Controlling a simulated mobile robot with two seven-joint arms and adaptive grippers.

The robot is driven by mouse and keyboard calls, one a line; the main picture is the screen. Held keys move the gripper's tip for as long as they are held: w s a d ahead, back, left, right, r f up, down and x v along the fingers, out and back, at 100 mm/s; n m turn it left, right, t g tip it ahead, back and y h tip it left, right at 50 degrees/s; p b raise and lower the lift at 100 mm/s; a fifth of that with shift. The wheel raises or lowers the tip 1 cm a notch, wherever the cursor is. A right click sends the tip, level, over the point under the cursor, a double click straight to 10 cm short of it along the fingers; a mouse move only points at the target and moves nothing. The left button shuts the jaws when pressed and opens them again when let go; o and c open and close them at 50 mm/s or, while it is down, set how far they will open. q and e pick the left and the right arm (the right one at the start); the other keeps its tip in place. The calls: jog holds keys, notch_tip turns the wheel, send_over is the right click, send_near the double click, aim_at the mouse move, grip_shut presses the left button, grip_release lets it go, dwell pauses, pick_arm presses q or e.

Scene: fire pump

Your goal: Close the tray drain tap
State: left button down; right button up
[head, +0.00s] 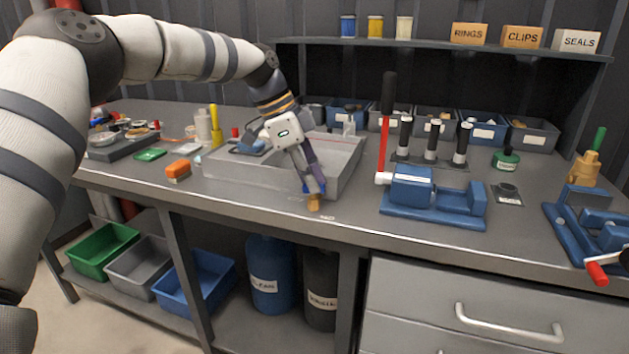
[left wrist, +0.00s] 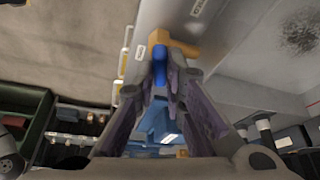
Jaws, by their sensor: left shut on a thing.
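The grey drain tray (head: 235,175) stands on the workbench. A brass drain tap (head: 313,203) sits at its front right, near the bench's front edge; the brass body also shows in the left wrist view (left wrist: 180,48). The tap's blue handle (left wrist: 158,66) lies between my left fingers in the left wrist view. My left gripper (head: 316,187) reaches down over the tray's front and is shut on this handle. The fingers partly hide the handle in the head view, so its exact angle is hard to tell. My right gripper is not in view.
A blue vice-like fixture (head: 432,200) with a red lever (head: 385,135) stands right of the tap. An orange block (head: 178,170) lies left of the tray. Blue bins (head: 480,130) line the back. The bench front between tap and fixture is clear.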

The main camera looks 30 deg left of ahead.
pick_arm(q)
jog(key=shift+w+m+g+b, duration=0.1)
jog(key=shift+m+g+b, duration=0.6)
jog(key=shift+m, duration=1.1)
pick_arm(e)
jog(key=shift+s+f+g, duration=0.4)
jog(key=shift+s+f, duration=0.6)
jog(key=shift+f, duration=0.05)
pick_arm(q)
jog(key=c, duration=1.7)
grip_release()
jog(key=shift+o, duration=0.2)
jog(key=v, duration=0.7)
jog(key=shift+a+r, duration=0.2)
jog(key=shift+a, duration=0.05)
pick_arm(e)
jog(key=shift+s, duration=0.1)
